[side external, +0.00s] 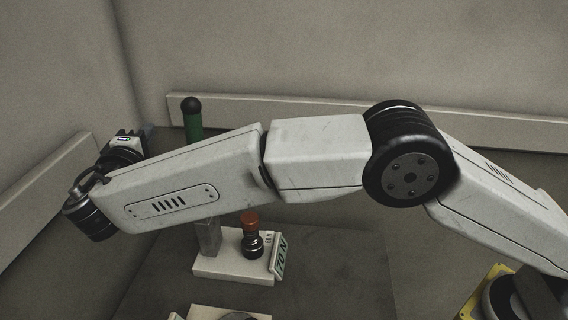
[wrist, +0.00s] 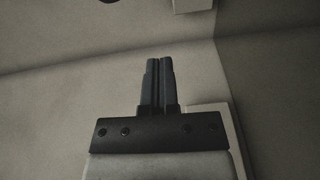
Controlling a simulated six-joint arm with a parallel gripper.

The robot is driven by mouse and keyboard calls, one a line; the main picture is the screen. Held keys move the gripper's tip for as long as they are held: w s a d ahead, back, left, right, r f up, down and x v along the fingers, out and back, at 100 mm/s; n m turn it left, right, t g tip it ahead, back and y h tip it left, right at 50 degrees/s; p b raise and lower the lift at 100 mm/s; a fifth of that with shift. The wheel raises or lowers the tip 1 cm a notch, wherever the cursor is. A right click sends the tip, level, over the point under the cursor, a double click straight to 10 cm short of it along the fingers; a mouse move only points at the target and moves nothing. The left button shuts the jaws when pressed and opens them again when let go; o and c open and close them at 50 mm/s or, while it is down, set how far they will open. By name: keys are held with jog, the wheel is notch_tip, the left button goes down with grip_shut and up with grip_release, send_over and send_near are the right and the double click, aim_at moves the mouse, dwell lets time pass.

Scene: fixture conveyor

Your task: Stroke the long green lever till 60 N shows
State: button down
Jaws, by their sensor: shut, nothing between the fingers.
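Below is a pale base block (side external: 232,272) with an orange-red cap (side external: 249,219) on a dark post. A tilted sign (side external: 280,258) on the block reads a number in N, perhaps 70 or 20; I cannot tell which. My gripper (wrist: 159,62) is shut and empty in the wrist view, pointing at bare wall. The lever is not recognisable there, so contact cannot be confirmed.
A second pale block (side external: 228,313) shows at the bottom edge. Pale rails run along the back wall (side external: 300,108) and left wall (side external: 45,180). The grey table (side external: 340,270) is clear to the right of the sign. A dark part (wrist: 193,4) cuts the wrist view's top edge.

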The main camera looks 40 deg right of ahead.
jog(key=shift+w+d+f, duration=0.1)
jog(key=shift+w+d, duration=0.05)
jog(key=shift+d, duration=1.15)
jog(key=shift+w+d, duration=0.1)
jog(key=shift+d, duration=1.15)
jog(key=shift+s+d, duration=0.1)
